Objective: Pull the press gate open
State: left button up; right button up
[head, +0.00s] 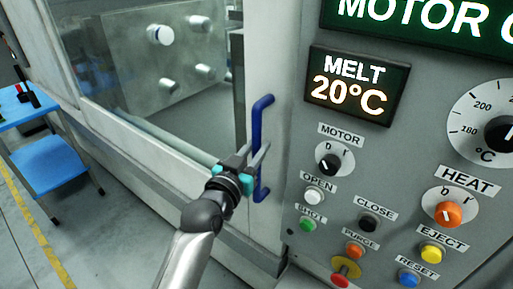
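The press gate (150,150) is a grey framed door with a large window, at the left and centre of the head view. A blue vertical bar handle (257,125) is fixed near its right edge, beside the control panel. No wide gap shows at that edge. My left gripper (257,152), with teal finger bases, is at the lower half of the handle. Its two fingers are apart, one on each side of the bar. I cannot tell whether they touch it. My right gripper is not in view.
The control panel (330,225) with several buttons and dials stands close to the right of the handle. A blue table (50,172) is at the far left. Grey floor with a yellow line (38,235) is open at the lower left.

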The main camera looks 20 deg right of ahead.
pick_arm(q)
grip_shut()
dwell(0.9)
